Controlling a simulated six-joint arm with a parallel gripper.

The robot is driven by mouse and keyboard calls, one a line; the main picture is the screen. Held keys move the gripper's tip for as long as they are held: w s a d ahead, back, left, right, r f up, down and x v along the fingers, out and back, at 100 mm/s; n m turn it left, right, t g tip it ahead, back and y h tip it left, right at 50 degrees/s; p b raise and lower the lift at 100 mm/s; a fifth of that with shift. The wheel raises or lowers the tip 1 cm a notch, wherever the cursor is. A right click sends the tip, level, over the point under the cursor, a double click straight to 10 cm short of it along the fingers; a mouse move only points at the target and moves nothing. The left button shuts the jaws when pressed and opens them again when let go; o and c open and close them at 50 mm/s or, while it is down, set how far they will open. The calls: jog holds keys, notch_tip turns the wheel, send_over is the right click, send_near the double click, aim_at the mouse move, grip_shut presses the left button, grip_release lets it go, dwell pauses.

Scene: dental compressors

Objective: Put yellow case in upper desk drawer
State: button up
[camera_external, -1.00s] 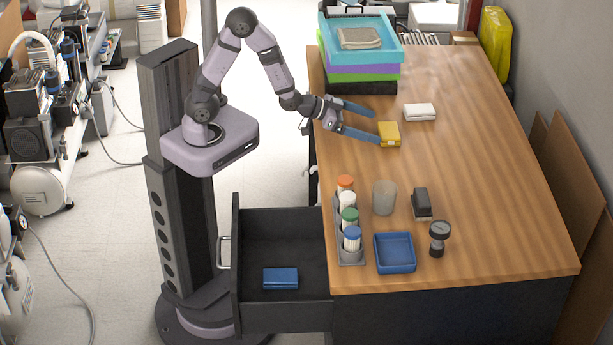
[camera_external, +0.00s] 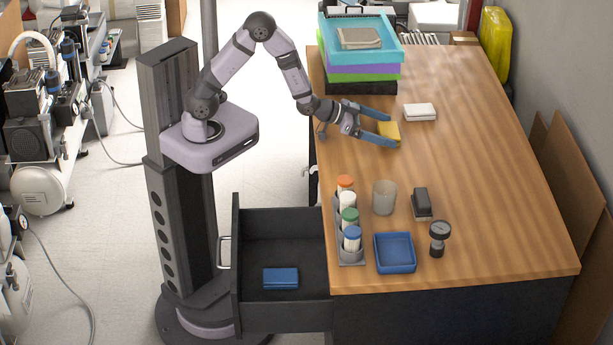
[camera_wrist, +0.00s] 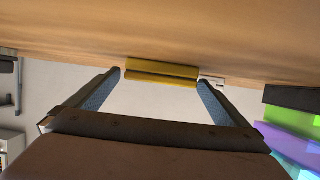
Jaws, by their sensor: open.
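The yellow case (camera_external: 389,131) lies on the wooden desk near its left edge. It also shows in the wrist view (camera_wrist: 162,72), ahead of and between the finger tips. My gripper (camera_external: 386,128) is open, with its two blue-padded fingers on either side of the case or just short of it; I cannot tell whether they touch. The fingers partly cover the case in the external view. The upper desk drawer (camera_external: 258,222) is pulled open at the desk's left side. A blue case (camera_external: 281,278) lies inside it.
A white case (camera_external: 420,112) lies right of the yellow case. Stacked coloured trays (camera_external: 362,70) stand behind. A rack of capped tubes (camera_external: 348,225), a cup (camera_external: 384,197), a dark block (camera_external: 422,203), a gauge (camera_external: 438,238) and a blue tray (camera_external: 395,253) stand at the front.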

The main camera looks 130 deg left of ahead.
aim_at(382, 131)
jog(key=c, duration=1.3)
jog(key=shift+o, duration=0.2)
jog(key=shift+r, duration=0.1)
notch_tip(382, 131, up, 10)
